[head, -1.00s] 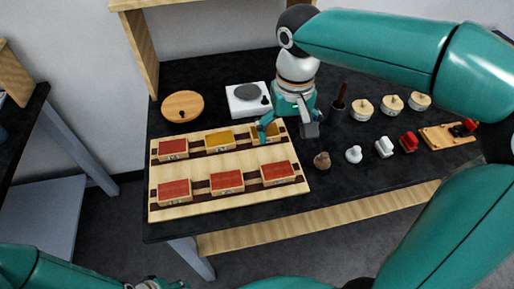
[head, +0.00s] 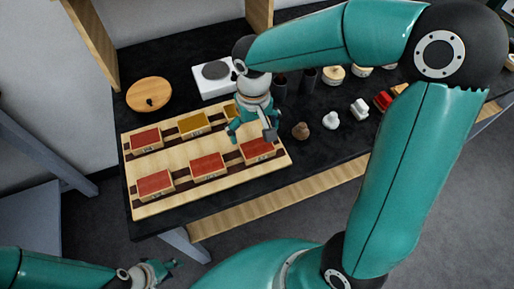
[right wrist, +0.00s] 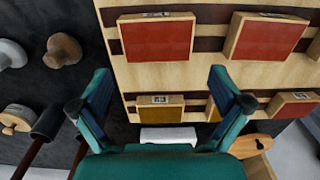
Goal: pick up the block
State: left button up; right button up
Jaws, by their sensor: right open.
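Several wooden blocks with coloured tops lie in two rows on a light wooden board (head: 190,193). The front row has a left red block (head: 155,183), a middle red block (head: 207,165) and a right red block (head: 257,150). Behind are a red block (head: 146,138), a yellow block (head: 194,123) and another yellow block (head: 230,110), partly hidden by my right gripper (head: 251,134). That gripper is open and empty above the board's right end. In the right wrist view, the right red block (right wrist: 157,38) shows beyond its fingertips. My left gripper (head: 168,266) is low at the left, away from the table.
A round wooden lid (head: 149,92) and a white scale-like device (head: 214,78) stand behind the board. A brown knobbed piece (head: 301,130), a white one (head: 331,120) and other small items stand to the right. Dark cups (head: 309,78) stand behind these.

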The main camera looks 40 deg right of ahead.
aim_at(257, 147)
jog(key=f, duration=0.1)
jog(key=s+f, duration=0.1)
jog(key=f, duration=0.2)
jog(key=shift+s+f+p, duration=0.3)
jog(key=shift+f, duration=0.05)
jog(key=shift+w+f, duration=0.1)
jog(key=shift+f, duration=0.2)
jog(key=c, duration=0.9)
